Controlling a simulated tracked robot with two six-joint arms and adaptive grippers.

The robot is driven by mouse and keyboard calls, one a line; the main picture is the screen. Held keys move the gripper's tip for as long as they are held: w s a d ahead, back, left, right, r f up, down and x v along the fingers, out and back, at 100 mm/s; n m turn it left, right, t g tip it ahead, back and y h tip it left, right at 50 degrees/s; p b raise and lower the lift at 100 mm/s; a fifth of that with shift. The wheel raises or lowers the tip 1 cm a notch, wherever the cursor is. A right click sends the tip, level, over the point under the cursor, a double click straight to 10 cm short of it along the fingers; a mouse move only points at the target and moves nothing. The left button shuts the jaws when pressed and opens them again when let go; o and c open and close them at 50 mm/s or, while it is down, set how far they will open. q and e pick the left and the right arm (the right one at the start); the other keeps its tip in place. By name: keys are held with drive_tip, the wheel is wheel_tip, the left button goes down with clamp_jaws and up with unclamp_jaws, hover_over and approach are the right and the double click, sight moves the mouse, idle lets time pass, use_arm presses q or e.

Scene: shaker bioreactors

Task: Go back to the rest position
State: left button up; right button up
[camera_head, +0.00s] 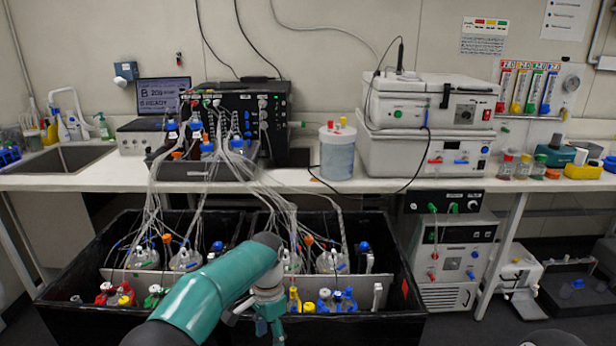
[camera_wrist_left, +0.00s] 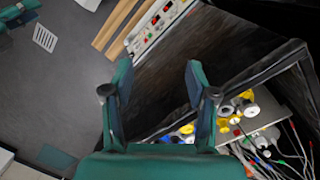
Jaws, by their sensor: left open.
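My left arm comes in from the bottom of the head view, and its wrist hangs over the front of the black shaker tub (camera_head: 90,262). My left gripper (camera_wrist_left: 158,72) is open in the left wrist view, with nothing between its two fingers. Its fingers show against the dark tub wall (camera_wrist_left: 170,75); I cannot tell the gap to it. Glass bioreactor bottles (camera_head: 185,260) with tubes stand in the tub, partly behind my arm. My right gripper is in neither view.
Bottles with red caps (camera_head: 115,295) and blue caps (camera_head: 337,300) stand along the tub's front. Many loose tubes (camera_head: 200,205) run from the tub up to the bench (camera_head: 90,180). A control panel (camera_wrist_left: 160,22) and bare grey floor (camera_wrist_left: 60,95) show in the left wrist view.

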use_arm(q)
drive_tip(key=s+a+f+n+g+h, duration=0.1)
drive_tip(key=s+a+f, duration=0.2)
drive_tip(key=s+f, duration=0.35)
drive_tip(key=s+a+f+n+g+h, duration=0.1)
drive_tip(key=s+a+f+g, duration=0.15)
drive_tip(key=s+f, duration=0.4)
drive_tip(key=s+d+f+n+t+h, duration=0.1)
drive_tip(key=s+f+n+t, duration=0.1)
drive_tip(key=s+f+n, duration=0.2)
drive_tip(key=s+f+n+t+h, duration=0.1)
drive_tip(key=s+f+n+t, duration=0.2)
drive_tip(key=s, duration=0.8)
drive_tip(key=f+n, duration=0.2)
drive_tip(key=n, duration=0.1)
drive_tip(key=shift+s+d+t, duration=0.2)
drive_tip(key=shift+d+t, duration=0.15)
